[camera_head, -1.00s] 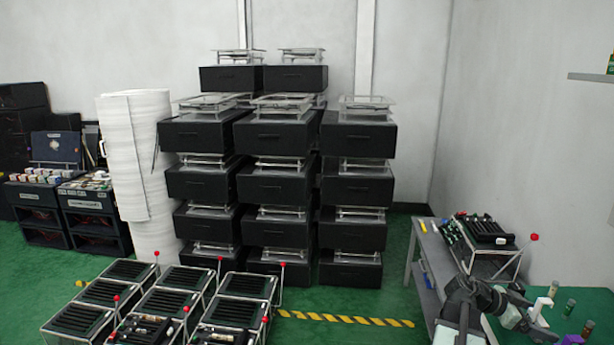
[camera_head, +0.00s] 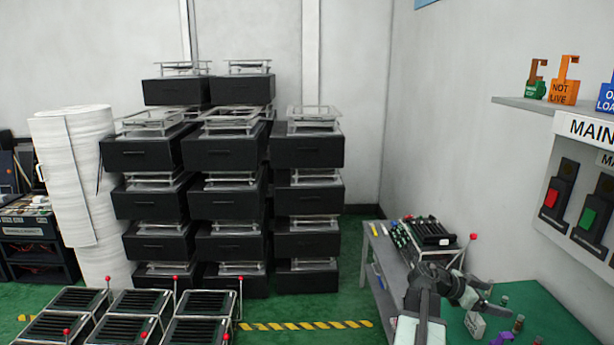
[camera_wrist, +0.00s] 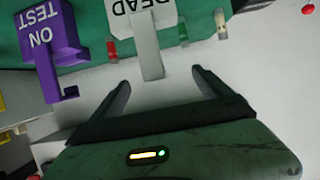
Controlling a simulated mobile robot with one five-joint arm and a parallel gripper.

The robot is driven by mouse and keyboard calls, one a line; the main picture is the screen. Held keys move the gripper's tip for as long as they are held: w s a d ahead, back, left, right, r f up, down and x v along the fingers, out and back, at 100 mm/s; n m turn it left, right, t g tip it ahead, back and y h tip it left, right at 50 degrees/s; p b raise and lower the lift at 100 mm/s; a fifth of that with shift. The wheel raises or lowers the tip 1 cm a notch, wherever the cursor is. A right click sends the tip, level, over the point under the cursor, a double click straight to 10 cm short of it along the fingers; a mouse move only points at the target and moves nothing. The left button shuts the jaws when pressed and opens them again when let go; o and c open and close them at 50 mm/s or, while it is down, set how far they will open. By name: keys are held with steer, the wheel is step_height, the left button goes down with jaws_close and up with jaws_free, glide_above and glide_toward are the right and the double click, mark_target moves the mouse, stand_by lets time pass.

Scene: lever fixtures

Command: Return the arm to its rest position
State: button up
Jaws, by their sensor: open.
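My arm reaches over the green table mat (camera_head: 545,305) at the lower right of the head view. My gripper (camera_head: 478,295) is above the mat, near a white tag (camera_head: 474,325). In the wrist view my gripper (camera_wrist: 162,84) is open, with its two fingers spread and nothing between the tips. The white tag, lettered "DEAD" (camera_wrist: 150,38), lies just beyond the tips. A purple "ON TEST" tag (camera_wrist: 47,50) is to its left. It also shows at the bottom edge of the head view (camera_head: 502,338).
A fixture with a red-knobbed lever (camera_head: 473,237) stands on the grey bench (camera_head: 385,270). A wall panel (camera_head: 563,180) with red and green switches and a shelf (camera_head: 540,107) of tags are at right. Black boxes (camera_head: 230,198) are stacked behind, with lever fixtures (camera_head: 137,302) at front left.

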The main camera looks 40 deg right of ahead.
step_height(320, 180, up, 2)
steer(key=shift+r+p, duration=0.2)
steer(key=shift+p, duration=0.35)
steer(key=shift+w, duration=0.1)
